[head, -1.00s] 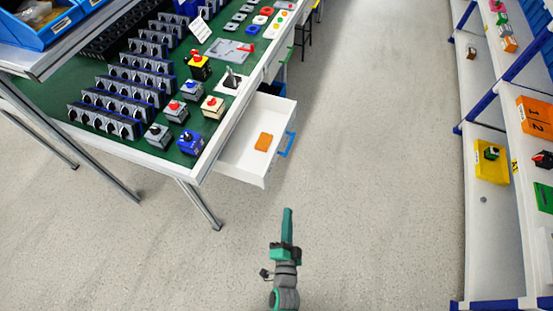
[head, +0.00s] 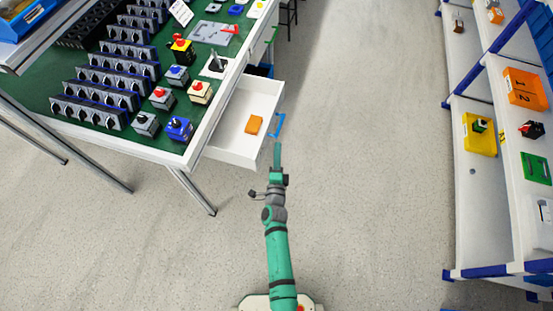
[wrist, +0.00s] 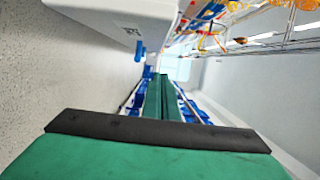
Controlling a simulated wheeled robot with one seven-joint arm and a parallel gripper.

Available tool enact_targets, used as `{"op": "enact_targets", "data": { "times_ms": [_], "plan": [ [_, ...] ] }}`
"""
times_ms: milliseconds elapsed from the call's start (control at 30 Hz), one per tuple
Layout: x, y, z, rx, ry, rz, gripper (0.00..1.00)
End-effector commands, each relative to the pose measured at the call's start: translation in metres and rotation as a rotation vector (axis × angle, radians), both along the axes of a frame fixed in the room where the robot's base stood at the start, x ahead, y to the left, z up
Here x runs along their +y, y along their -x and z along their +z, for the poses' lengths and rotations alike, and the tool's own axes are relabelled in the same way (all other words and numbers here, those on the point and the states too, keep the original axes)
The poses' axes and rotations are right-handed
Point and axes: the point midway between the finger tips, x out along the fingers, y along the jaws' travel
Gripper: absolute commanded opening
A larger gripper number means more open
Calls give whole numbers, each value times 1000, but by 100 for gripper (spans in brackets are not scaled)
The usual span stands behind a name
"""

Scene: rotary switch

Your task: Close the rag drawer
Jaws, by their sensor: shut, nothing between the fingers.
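The white rag drawer (head: 229,147) is pulled out from the right side of the green-topped workbench. An orange rag (head: 254,124) lies inside it. Its blue handle (head: 277,125) is on the drawer's right-hand front. My gripper (head: 277,148) is shut and empty, its tip just below the handle in the head view; whether it touches cannot be told. In the wrist view my green fingers (wrist: 162,97) lie together, and a white labelled panel (wrist: 112,12) with a small blue part (wrist: 139,50) is above and left of them.
The workbench (head: 186,160) carries several switch boxes near the drawer. A bench leg (head: 192,192) stands below it. A shelf rack (head: 490,205) with bins is on the right. The grey floor between is clear.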

Motion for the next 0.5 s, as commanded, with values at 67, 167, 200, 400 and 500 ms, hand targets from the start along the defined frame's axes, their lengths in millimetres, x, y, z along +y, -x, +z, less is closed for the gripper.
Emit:
{"op": "enact_targets", "data": {
  "times_ms": [67, 167, 200, 400, 500],
  "plan": [
    [1, -13, 1, -1, -1, 2, 0],
    [-1, -25, 1, -2, 0, 1, 0],
    [0, -30, 1, -1, 0, 2, 0],
    [14, -38, 0, 0, -3, 1, 0],
    [22, -40, 0, 0, 0, 0, 0]
  ]
}}
